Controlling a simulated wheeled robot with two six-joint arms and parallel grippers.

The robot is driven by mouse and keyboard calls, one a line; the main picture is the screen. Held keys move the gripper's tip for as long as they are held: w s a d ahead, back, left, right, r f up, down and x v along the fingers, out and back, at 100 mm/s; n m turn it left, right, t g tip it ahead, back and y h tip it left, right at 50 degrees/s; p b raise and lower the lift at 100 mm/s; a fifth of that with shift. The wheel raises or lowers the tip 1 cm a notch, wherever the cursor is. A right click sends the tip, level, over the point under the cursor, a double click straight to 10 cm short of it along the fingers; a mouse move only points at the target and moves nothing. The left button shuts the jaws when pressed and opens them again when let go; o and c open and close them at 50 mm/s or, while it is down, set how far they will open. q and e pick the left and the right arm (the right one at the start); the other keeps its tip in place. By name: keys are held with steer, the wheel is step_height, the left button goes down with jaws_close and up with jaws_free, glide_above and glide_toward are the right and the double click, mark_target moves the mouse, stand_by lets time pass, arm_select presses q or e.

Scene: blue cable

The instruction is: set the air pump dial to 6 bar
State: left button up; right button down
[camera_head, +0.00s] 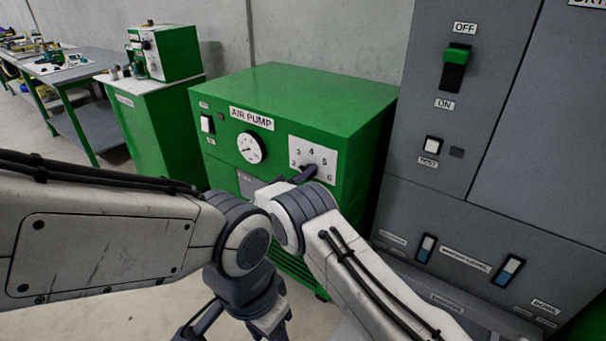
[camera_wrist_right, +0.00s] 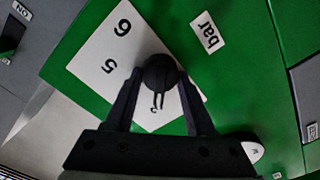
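The green air pump (camera_head: 300,90) stands in the middle of the head view. Its white dial plate (camera_head: 318,153) has numbers from 2 to 6 around a black knob (camera_head: 308,169). My right gripper (camera_head: 300,178) reaches the knob from below. In the right wrist view its two dark fingers (camera_wrist_right: 160,85) flank the round knob (camera_wrist_right: 160,70) and seem to touch it on both sides. The 6 and 5 on the plate (camera_wrist_right: 95,50) show; the lower numbers are partly hidden by a finger. The knob's pointer direction cannot be read.
A round gauge (camera_head: 251,148) and a white switch (camera_head: 207,124) are on the pump front. A grey cabinet (camera_head: 440,180) with a green lever (camera_head: 456,56) stands close on the right. A smaller green machine (camera_head: 165,52) and workbenches (camera_head: 75,66) are at the back left.

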stand_by(0.3)
steer(key=m+b, duration=0.1)
steer(key=m, duration=0.2)
steer(key=m+b, duration=0.2)
steer(key=m, duration=0.2)
steer(key=shift+s+m, duration=0.1)
steer(key=shift+m, duration=0.2)
steer(key=m+b, duration=0.3)
steer(key=m, duration=0.3)
steer(key=shift+d+f+b, duration=0.1)
steer(key=shift+d+b, duration=0.05)
steer(key=shift+b, duration=0.2)
steer(key=m+b, duration=0.4)
steer(key=m, duration=0.1)
steer(key=shift+s+f+m, duration=0.1)
steer(key=shift+m, duration=0.2)
steer(key=m+b, duration=0.4)
steer(key=shift+f+m, duration=0.1)
steer(key=shift+m, duration=0.2)
steer(key=shift+m+b, duration=1.6)
steer(key=shift+r, duration=0.2)
